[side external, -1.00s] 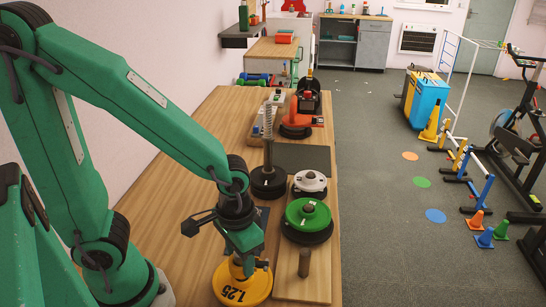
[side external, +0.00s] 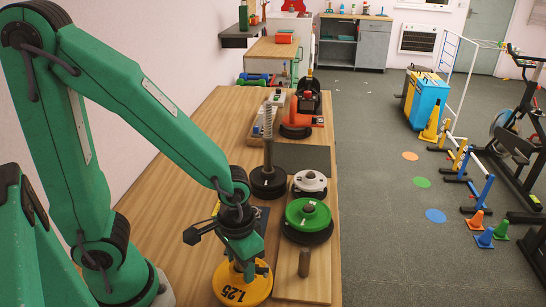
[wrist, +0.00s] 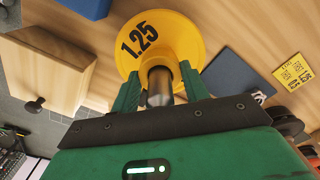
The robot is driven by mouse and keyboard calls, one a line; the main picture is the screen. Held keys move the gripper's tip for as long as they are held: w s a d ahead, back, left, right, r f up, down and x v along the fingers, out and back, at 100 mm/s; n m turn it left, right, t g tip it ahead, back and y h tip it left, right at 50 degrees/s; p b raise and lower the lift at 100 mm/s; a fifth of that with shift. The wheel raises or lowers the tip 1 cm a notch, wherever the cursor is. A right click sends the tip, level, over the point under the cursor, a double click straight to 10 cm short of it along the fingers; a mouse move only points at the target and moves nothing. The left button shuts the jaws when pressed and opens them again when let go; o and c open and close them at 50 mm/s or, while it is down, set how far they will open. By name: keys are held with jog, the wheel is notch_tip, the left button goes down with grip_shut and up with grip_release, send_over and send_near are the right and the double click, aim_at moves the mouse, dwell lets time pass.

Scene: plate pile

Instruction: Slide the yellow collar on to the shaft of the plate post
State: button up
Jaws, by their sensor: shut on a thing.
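The yellow collar (side external: 229,287) is a round yellow disc marked 1.25 with a metal neck; it also shows in the wrist view (wrist: 183,35). My gripper (side external: 240,262) is above it at the near edge of the table, and in the wrist view my gripper (wrist: 160,92) is shut on its metal neck. I cannot tell whether the disc touches the table. A tall upright post (side external: 268,150) with a coiled upper part stands farther back on dark plates. A short brown post (side external: 304,263) stands on the board to the right. Which is the plate post is unclear.
A green plate (side external: 299,211) on a dark disc and a white plate (side external: 310,178) sit along the right side of the table. An orange machine (side external: 297,115) stands at the back. Bare wood lies left of the tall post.

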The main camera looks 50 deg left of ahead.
jog(key=o, duration=1.1)
jog(key=shift+r, duration=0.1)
jog(key=shift+r, duration=3.8)
jog(key=shift+r, duration=0.1)
jog(key=shift+w+a+r, duration=0.1)
jog(key=shift+a+r, duration=0.1)
jog(key=shift+a, duration=0.05)
jog(key=a+r+t, duration=0.5)
jog(key=a+r, duration=0.3)
jog(key=r, duration=0.1)
jog(key=shift+w+a+r+t, duration=0.15)
jog(key=shift+a+r+t, duration=0.15)
jog(key=shift+a, duration=0.05)
